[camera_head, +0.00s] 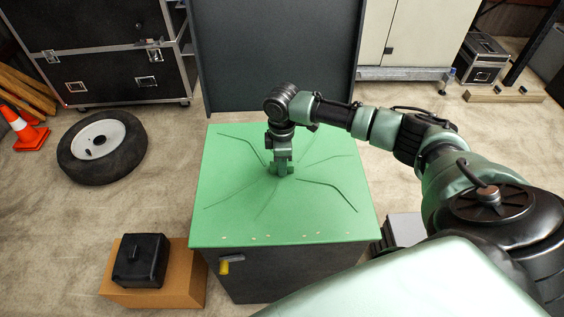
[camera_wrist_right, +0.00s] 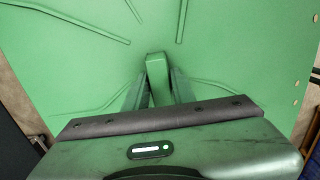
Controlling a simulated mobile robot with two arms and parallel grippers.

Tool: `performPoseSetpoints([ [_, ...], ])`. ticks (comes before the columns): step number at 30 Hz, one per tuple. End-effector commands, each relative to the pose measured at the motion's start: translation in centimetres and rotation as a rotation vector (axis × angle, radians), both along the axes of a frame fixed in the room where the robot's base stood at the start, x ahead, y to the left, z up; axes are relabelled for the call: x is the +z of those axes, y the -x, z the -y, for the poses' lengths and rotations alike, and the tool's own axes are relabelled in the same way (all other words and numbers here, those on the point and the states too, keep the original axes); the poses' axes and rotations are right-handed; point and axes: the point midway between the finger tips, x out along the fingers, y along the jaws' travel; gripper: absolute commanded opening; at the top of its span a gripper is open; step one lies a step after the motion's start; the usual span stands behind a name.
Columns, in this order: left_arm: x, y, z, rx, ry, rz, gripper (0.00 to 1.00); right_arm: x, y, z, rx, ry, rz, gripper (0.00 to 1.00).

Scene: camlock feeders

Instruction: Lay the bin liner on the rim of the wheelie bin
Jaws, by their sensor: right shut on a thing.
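A wide green sheet with radiating creases, which I take as the bin liner (camera_head: 235,215), spreads flat over the top of a dark grey box-like body, which I take as the wheelie bin (camera_head: 290,278). The sheet hides the rim, so I cannot tell whether it touches it all round. My right gripper (camera_head: 284,173) points down at the sheet's middle, shut on a raised green part of it. In the right wrist view the fingers (camera_wrist_right: 155,90) close around this part, and the liner (camera_wrist_right: 85,65) fills most of the picture. My left gripper is not in view.
A yellow latch (camera_head: 224,267) is on the bin's front. A cardboard box (camera_head: 185,285) with a black object (camera_head: 141,260) on it stands at the front left. A dark panel (camera_head: 275,55) stands behind.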

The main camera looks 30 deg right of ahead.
Motion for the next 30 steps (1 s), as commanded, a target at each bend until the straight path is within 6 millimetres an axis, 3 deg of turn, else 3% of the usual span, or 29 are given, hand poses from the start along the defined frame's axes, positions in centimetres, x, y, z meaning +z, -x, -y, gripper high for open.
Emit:
performPoseSetpoints([
  [1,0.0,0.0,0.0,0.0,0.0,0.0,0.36,0.0,0.0,0.0,0.0,0.0,0.001,0.33],
  [3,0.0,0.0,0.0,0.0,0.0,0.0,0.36,0.0,0.0,0.0,0.0,0.0,0.001,0.5],
  [14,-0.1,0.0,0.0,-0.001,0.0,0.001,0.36,0.2,0.0,0.0,0.0,-0.001,-0.001,0.5],
  [25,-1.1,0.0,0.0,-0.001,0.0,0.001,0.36,5.8,-0.1,0.0,0.0,0.0,0.004,0.5],
  [30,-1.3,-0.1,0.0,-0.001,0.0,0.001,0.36,7.5,0.0,0.0,0.001,0.0,0.001,0.5],
])
